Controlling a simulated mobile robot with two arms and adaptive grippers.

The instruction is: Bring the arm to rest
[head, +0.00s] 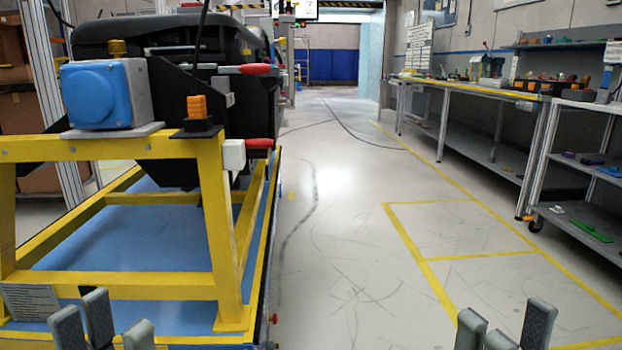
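My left gripper (102,325) shows at the bottom left edge of the head view. Its grey fingers point up and stand apart, with nothing visible between them. It is in front of the yellow frame's lower bar. My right gripper (504,326) shows at the bottom right edge, over the floor. Its fingers are spread, and nothing is visible between them. The palms and most of both arms are below the picture.
A yellow frame stand (215,220) carries the black dashboard module (160,40) and a blue-and-grey box (102,92) close at the left. Workbenches (470,88) and a shelf cart (575,175) line the right. The floor (345,200) between is clear.

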